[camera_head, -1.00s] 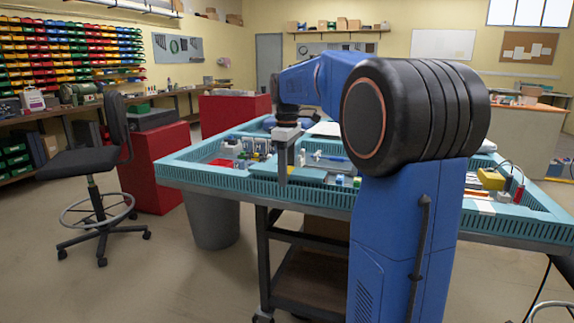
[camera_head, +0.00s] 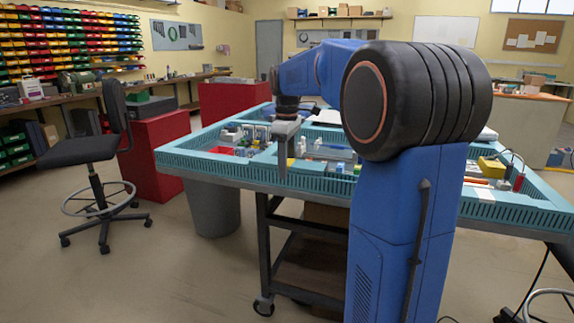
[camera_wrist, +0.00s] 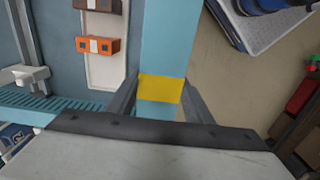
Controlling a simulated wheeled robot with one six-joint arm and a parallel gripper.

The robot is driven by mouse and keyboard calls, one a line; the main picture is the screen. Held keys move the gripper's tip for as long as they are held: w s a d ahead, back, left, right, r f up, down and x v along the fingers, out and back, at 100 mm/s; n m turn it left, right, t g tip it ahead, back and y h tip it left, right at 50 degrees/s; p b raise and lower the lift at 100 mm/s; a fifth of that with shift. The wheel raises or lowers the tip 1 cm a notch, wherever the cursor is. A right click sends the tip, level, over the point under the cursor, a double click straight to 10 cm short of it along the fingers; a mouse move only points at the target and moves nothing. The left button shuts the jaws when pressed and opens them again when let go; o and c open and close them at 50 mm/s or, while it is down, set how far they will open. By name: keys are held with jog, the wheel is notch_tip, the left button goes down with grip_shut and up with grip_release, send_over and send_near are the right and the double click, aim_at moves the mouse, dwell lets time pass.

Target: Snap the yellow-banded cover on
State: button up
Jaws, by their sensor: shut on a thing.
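My gripper (camera_head: 284,165) hangs pointing down by the front edge of the teal workbench (camera_head: 240,175). In the wrist view its two fingers (camera_wrist: 160,100) stand on either side of a yellow band (camera_wrist: 161,88), shut on the yellow-banded cover. Only the yellow face shows clearly; pale blue shows above and below it, and I cannot tell how much of that is cover and how much bench rim. In the head view the cover is too small to make out. An orange socket block (camera_wrist: 99,45) and a dark brown block (camera_wrist: 97,5) sit on a white strip left of the fingers.
A grey metal fitting (camera_wrist: 25,75) is at left. Small parts and a yellow device (camera_head: 492,167) lie on the bench. A chair (camera_head: 85,150) stands at left.

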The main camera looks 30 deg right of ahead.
jog(key=shift+f, duration=0.85)
dwell(0.7)
jog(key=o, duration=2.1)
jog(key=shift+c, duration=0.2)
jog(key=shift+r, duration=0.15)
jog(key=shift+r, duration=3.65)
